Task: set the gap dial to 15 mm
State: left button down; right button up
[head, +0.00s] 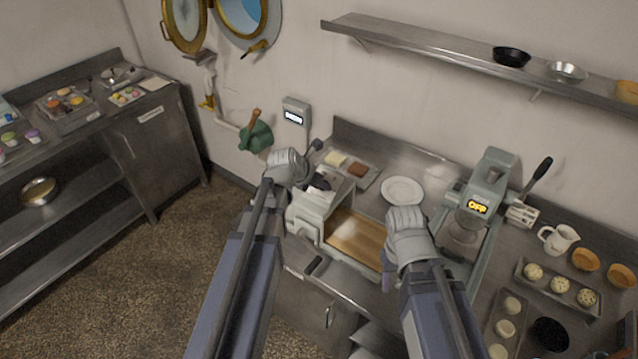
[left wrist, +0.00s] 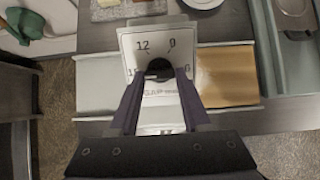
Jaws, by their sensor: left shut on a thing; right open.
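The gap dial (left wrist: 145,45) is a pale plate with a dark round knob (left wrist: 159,68) in the left wrist view. The numbers 12 and 9 show above the knob, part of 15 at its left, and "GAP" below it. My left gripper (left wrist: 159,76) is shut on the knob. The knob's pointer is not clear. In the head view the dial sits on the pale machine (head: 306,212), mostly hidden behind my left gripper (head: 316,184). My right gripper (head: 388,280) is open and empty, in front of the counter to the right of the machine's wooden board (head: 355,238).
A grey-green press (head: 490,185) with an "OFF" display and a lever stands to the right. A white plate (head: 402,190) and a tray (head: 350,170) lie behind the board. Buns on trays and a white jug (head: 558,238) crowd the right counter. Floor at left is clear.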

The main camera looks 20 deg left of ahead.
dwell(0.4)
pick_arm(q)
jog(key=shift+c, duration=1.8)
grip_release()
jog(key=p+v, duration=0.6)
jog(key=v, duration=0.1)
jog(key=shift+s+r, duration=0.2)
jog(key=shift+r, duration=0.15)
jog(key=shift+f, duration=0.1)
